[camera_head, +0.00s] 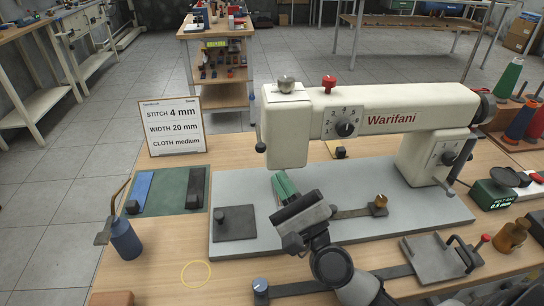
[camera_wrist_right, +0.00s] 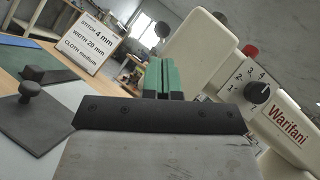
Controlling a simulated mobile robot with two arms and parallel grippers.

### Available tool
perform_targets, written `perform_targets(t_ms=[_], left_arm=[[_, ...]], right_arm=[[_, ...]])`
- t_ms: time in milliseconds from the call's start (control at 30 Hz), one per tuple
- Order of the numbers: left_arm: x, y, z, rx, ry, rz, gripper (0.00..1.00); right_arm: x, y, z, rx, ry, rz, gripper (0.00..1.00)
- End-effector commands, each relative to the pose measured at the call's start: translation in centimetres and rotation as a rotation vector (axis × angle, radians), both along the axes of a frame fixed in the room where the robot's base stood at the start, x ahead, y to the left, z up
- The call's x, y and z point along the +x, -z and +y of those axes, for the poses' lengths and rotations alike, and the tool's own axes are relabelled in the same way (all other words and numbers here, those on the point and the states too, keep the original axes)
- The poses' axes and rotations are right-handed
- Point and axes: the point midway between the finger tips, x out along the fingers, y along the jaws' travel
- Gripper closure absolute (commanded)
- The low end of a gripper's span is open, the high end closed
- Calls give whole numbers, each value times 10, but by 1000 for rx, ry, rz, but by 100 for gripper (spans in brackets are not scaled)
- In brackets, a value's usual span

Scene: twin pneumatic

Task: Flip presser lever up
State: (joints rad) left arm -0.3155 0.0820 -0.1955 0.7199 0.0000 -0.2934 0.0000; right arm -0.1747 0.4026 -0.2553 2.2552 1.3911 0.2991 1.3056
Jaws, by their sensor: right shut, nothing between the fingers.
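The cream Warifani sewing machine (camera_head: 372,104) stands on a grey bed plate (camera_head: 420,225); its arm also shows in the right wrist view (camera_wrist_right: 205,50). A small dark-tipped part (camera_head: 261,147) sticks out low at the left side of its head, and a thin lever (camera_head: 446,187) hangs at the column's lower right. I cannot tell for sure which is the presser lever. My right gripper (camera_head: 284,185) has green fingers, shut and empty, just below the head and over the plate. The fingers also show in the right wrist view (camera_wrist_right: 160,78). My left gripper is out of view.
A stitch card (camera_head: 174,127) stands behind a green mat (camera_head: 170,190) at left. A blue oil can (camera_head: 125,238) is at front left. A dark square plate (camera_head: 234,223) with a knob lies left of my gripper. Thread spools (camera_head: 508,77) stand far right.

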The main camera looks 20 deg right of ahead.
Motion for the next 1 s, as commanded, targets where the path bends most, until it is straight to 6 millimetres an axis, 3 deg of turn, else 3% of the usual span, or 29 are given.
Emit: perform_targets(t_ms=[133,367,800,1000], left_arm=[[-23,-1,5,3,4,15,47],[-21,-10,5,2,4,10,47],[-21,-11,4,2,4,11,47],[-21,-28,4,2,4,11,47]], right_arm=[[15,-12,3,2,-1,-1,100],[33,-21,6,2,-1,0,100],[35,-21,7,1,-1,2,100],[34,-27,7,9,-1,27,100]])
